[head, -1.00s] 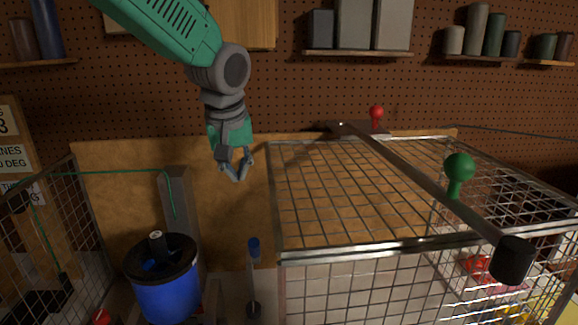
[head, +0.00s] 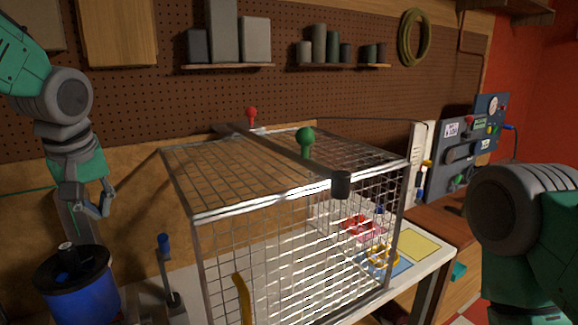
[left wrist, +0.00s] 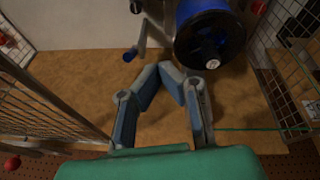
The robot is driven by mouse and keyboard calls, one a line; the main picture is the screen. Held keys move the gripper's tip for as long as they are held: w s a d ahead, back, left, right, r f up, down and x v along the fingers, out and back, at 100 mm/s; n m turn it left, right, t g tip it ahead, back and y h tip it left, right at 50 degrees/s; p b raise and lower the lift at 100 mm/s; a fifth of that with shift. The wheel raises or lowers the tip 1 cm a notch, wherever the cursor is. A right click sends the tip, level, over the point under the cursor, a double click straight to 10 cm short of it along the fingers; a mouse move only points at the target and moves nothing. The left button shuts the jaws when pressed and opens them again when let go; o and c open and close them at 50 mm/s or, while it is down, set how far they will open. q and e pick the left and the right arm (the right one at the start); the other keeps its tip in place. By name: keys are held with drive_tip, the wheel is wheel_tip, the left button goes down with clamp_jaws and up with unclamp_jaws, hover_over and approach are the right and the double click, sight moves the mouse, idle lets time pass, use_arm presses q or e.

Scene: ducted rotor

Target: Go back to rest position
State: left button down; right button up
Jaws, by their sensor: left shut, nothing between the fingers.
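My left gripper (head: 97,209) hangs down at the left of the head view, above and beside the blue spool (head: 78,296), apart from it. In the left wrist view its fingers (left wrist: 163,70) come together at the tips, shut with nothing between them. My left arm comes down from the top left. A green and grey link of my right arm (head: 525,235) shows at the right edge, but the right gripper is outside the view.
A blue-handled lever (head: 166,262) stands between spool and cage. Coloured rings lie on the bench's right part. A pegboard wall (head: 150,100) is behind.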

use_arm(q)
drive_tip(key=s+d+f+m+g+h, duration=0.1)
drive_tip(key=s+f, duration=0.3)
drive_tip(key=f, duration=0.6)
drive_tip(key=s+d+f+m, duration=0.2)
drive_tip(key=s+f, duration=0.2)
drive_tip(key=f, duration=0.5)
drive_tip(key=s+d+f+m+g+h, duration=0.1)
drive_tip(key=s+f, duration=0.3)
drive_tip(key=f, duration=0.6)
drive_tip(key=s+f+m+g, duration=0.1)
drive_tip(key=s+f, duration=0.3)
drive_tip(key=s, duration=0.4)
drive_tip(key=s+f+m, duration=0.2)
drive_tip(key=s+f, duration=0.2)
drive_tip(key=s, duration=0.3)
drive_tip(key=s+f+m+g, duration=0.1)
drive_tip(key=s+f, duration=0.4)
drive_tip(key=s, duration=0.3)
drive_tip(key=w+f+b, duration=0.1)
drive_tip(key=f+b, duration=0.8)
drive_tip(key=w+f+m+t+b, duration=0.1)
drive_tip(key=w+f+b, duration=0.1)
drive_tip(key=f+b, duration=0.7)
drive_tip(key=shift+w+d+y+b, duration=0.3)
drive_tip(key=shift+d+b, duration=0.15)
drive_tip(key=shift+b, duration=0.05)
use_arm(e)
wheel_tip(320, 180, down, 19)
drive_tip(key=shift+d, duration=0.1)
